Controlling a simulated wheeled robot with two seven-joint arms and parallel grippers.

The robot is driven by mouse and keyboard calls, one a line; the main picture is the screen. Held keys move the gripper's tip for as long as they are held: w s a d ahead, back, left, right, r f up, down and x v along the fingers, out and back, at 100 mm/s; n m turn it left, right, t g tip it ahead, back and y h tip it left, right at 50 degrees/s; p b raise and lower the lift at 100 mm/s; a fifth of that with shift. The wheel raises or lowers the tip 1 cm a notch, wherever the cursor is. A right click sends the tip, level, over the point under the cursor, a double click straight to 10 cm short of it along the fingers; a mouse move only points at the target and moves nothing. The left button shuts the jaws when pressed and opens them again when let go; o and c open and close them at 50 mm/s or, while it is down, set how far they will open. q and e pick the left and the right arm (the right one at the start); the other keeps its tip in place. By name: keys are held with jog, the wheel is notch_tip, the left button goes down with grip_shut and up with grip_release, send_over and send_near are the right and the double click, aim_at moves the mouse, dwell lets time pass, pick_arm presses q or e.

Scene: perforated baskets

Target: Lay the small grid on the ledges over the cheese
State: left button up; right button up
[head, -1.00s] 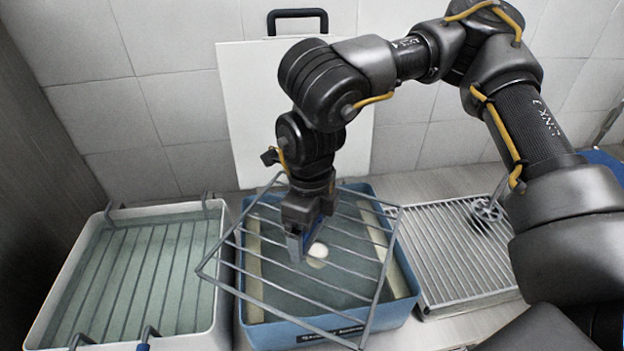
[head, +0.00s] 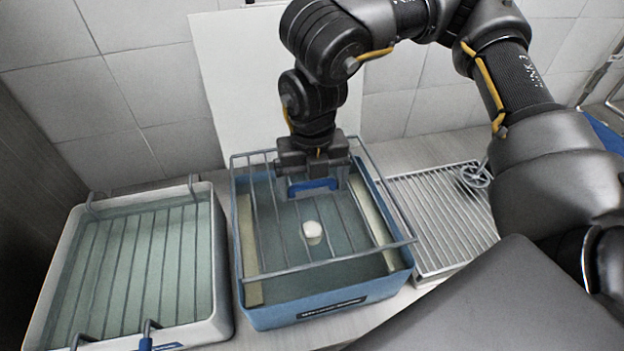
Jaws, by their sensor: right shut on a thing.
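The small grid (head: 325,262), a grey wire rack, is over the blue basket (head: 345,312), tilted slightly in the picture relative to the basket's rim. My right gripper (head: 314,187) is shut on the grid near its far side. The white cheese (head: 312,230) shows through the bars, down inside the basket. Two cream ledges run along the basket's inner sides, the left ledge (head: 248,240) and the right ledge (head: 373,213). I cannot tell whether the grid touches the ledges or hangs above them. My left gripper is not in view.
A white basket (head: 218,270) with a wire grid in it stands at the left, close to the blue one. A ribbed metal drainer (head: 445,225) lies at the right. A white board (head: 240,90) leans on the tiled wall behind.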

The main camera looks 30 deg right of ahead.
aim_at(312, 223)
jog(key=shift+f+b, duration=3.4)
jog(key=shift+f, duration=1.1)
jog(key=shift+f+b, duration=0.45)
jog(key=shift+f, duration=0.1)
jog(key=o, duration=0.8)
jog(key=shift+c, duration=0.2)
jog(key=shift+r+p, duration=4)
jog(key=shift+r, duration=1)
